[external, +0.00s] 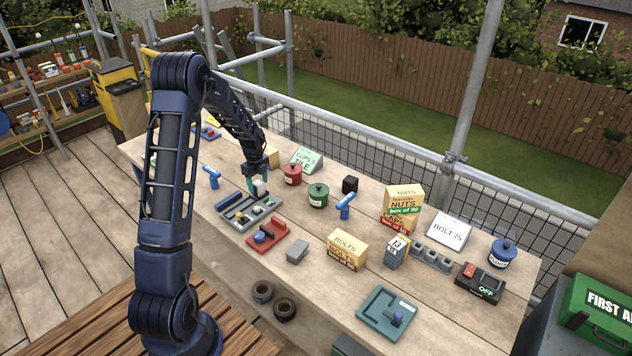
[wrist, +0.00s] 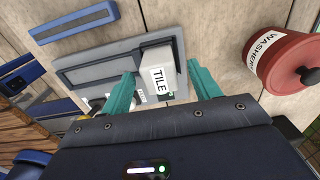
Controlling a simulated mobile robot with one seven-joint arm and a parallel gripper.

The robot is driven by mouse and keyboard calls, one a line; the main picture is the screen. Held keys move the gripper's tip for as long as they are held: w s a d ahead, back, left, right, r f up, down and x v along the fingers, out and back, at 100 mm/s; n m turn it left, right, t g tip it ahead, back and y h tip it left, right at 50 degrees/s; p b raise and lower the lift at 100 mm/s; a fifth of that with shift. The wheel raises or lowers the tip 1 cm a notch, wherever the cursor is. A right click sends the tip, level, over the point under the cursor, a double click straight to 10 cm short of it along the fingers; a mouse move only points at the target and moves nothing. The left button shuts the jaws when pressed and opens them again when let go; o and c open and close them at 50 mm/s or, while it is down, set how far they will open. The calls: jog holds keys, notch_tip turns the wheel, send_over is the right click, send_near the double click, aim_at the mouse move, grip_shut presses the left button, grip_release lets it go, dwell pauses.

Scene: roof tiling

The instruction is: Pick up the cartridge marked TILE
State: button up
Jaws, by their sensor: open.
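The white cartridge marked TILE (wrist: 160,66) stands in the grey tray (wrist: 100,58), its label facing the wrist camera. My gripper (wrist: 161,72) is open, with one teal finger on each side of the cartridge. In the external view my gripper (external: 259,180) is low over the grey tray (external: 232,200), at the far side of the tray.
A red washers pot (wrist: 286,62) stands close to the right of my gripper; it also shows in the external view (external: 292,176).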

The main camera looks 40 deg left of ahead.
notch_tip(320, 180, down, 3)
jog(key=shift+d+r, duration=0.1)
jog(key=c, duration=1.1)
jog(key=shift+r, duration=0.15)
